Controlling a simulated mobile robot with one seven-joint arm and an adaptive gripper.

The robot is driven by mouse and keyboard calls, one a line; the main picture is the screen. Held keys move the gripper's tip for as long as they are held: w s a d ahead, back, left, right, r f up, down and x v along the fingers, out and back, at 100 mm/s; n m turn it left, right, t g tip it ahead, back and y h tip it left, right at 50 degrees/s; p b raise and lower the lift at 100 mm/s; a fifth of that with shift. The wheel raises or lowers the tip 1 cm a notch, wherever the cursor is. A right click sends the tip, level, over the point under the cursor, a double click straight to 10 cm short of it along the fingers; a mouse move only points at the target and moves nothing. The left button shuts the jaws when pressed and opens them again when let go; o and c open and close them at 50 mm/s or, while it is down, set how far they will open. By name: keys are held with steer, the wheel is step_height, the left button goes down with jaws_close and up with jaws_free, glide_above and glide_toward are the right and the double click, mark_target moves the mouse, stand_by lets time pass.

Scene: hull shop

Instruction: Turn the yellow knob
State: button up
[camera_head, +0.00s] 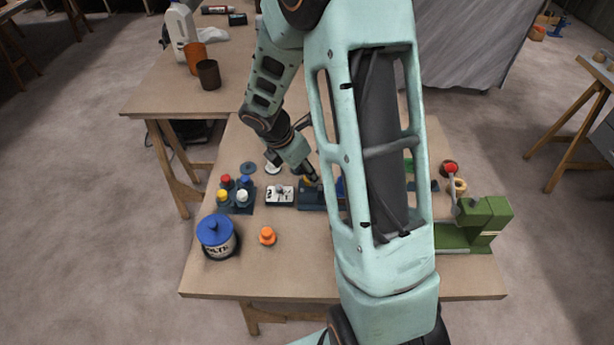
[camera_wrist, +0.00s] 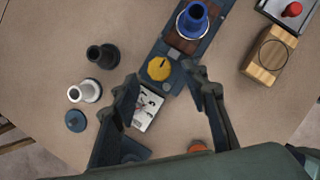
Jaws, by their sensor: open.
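The yellow knob (camera_wrist: 159,68) is round with a dark line on its top. It sits on a dark blue base (camera_wrist: 184,48) that also carries a blue flanged piece (camera_wrist: 192,20). In the wrist view my gripper (camera_wrist: 160,76) is open, with one finger to each side of the knob and the knob near the line between the fingertips. I see no finger touching it, and the height gap is hard to judge. In the head view my gripper (camera_head: 313,175) is over the base, and only a bit of yellow (camera_head: 307,181) shows; my arm hides much of the rest.
A white marked plate (camera_head: 281,194) lies left of the base. Further left are a rack of coloured-top pegs (camera_head: 236,205), a blue-lidded bolts jar (camera_head: 217,236) and an orange piece (camera_head: 267,235). A green machine (camera_head: 475,225) stands right. The front middle of the table is clear.

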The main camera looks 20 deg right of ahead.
steer(key=shift+x, duration=1.5)
steer(key=shift+c, duration=0.3)
jaws_close()
